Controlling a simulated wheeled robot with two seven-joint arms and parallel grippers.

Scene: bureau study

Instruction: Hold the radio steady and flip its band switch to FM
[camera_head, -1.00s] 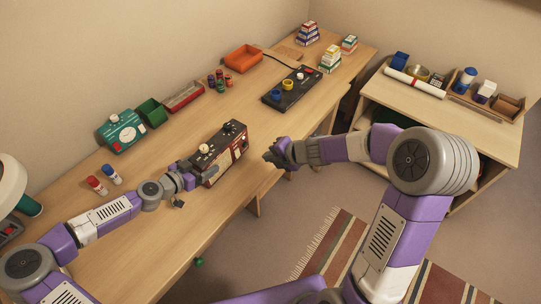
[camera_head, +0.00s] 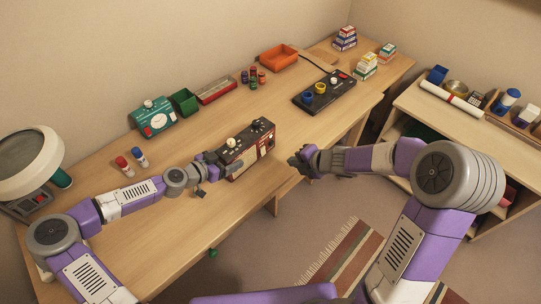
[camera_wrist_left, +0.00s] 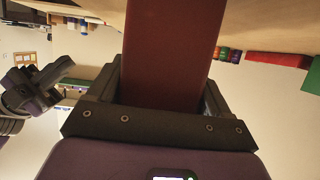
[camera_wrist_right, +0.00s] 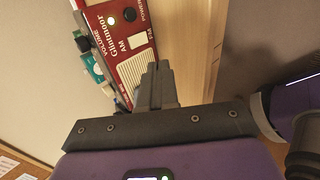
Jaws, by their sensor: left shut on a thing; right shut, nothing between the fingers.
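My right gripper (camera_head: 296,163) is shut and empty, just off the radio's front. In the right wrist view its fingertips (camera_wrist_right: 158,68) are below the front panel (camera_wrist_right: 122,48), which shows AM, FM, VOLUME and POWER lettering, a lit lamp and a black knob. I cannot tell the band switch's position.
Behind the radio stand a teal device (camera_head: 153,118), a green bin (camera_head: 185,101) and a red-sided tray (camera_head: 216,91). A black panel with knobs (camera_head: 325,95) lies to the right. Red and blue bottles (camera_head: 122,165) stand at left. The desk's front edge is close to the radio.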

